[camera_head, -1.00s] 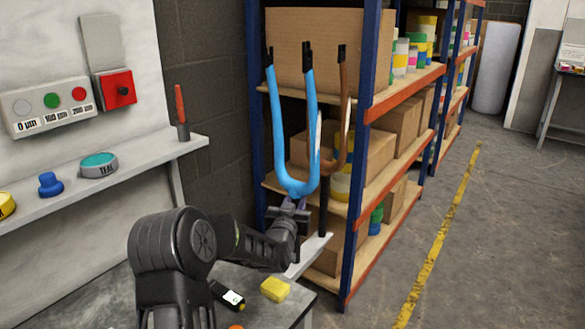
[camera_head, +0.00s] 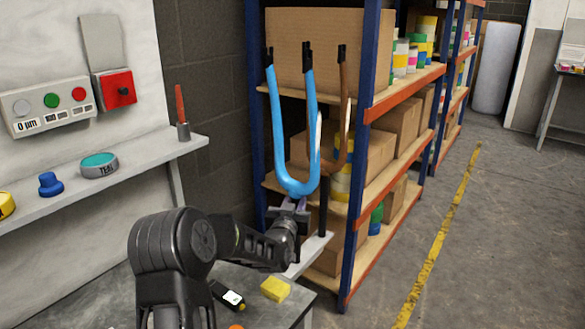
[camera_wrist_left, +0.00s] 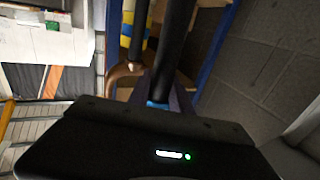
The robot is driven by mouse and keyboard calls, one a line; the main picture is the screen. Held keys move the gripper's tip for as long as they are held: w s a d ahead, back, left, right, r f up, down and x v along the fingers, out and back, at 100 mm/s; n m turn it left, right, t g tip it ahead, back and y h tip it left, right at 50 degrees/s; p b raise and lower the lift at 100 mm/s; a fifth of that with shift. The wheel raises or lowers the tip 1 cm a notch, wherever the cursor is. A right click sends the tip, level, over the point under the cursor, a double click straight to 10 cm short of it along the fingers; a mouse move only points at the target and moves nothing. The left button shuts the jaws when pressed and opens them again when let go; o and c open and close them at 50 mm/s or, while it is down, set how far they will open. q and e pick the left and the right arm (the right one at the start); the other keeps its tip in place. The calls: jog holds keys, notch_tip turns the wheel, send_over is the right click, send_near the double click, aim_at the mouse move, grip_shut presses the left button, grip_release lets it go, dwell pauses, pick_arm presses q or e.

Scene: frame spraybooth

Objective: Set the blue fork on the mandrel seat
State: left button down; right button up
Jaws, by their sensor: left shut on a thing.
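The blue fork (camera_head: 296,186) is upright with its two black-tipped prongs pointing up. My left gripper (camera_head: 290,207) is shut on its lower end, just under the curved crown. In the left wrist view, a small bit of blue (camera_wrist_left: 157,104) shows at the gripper, and the dark gripper body hides the rest of the grip. A brown fork (camera_head: 343,110) stands upright just behind and to the right, partly covered by the blue fork. A black post (camera_head: 323,218) rises from a pale bar (camera_head: 309,253) below the brown fork. I cannot make out the mandrel seat clearly. My right gripper is not in view.
A workbench (camera_head: 262,315) holds a yellow block (camera_head: 275,289) and a small black device (camera_head: 228,296). A blue-and-orange rack (camera_head: 356,200) with boxes stands behind the forks. A wall shelf (camera_head: 130,172) is at left. Floor at right is clear.

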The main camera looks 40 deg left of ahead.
aim_at(297, 179)
pick_arm(q)
jog(key=shift+r+p, duration=2.5)
jog(key=shift+r, duration=3.4)
jog(key=shift+d, duration=0.1)
jog(key=s+d+f+m+h, duration=0.1)
jog(key=s+d+m+h, duration=0.1)
jog(key=d, duration=0.8)
jog(key=s+d+f+m+h, duration=0.2)
jog(key=d+h, duration=0.4)
jog(key=d, duration=0.4)
jog(key=s+d+f+m+h, duration=0.2)
jog(key=s+d+m+h, duration=0.2)
jog(key=d, duration=0.7)
jog(key=shift+s+t+h, duration=0.3)
jog(key=shift+t, duration=0.1)
jog(key=shift+d, duration=0.15)
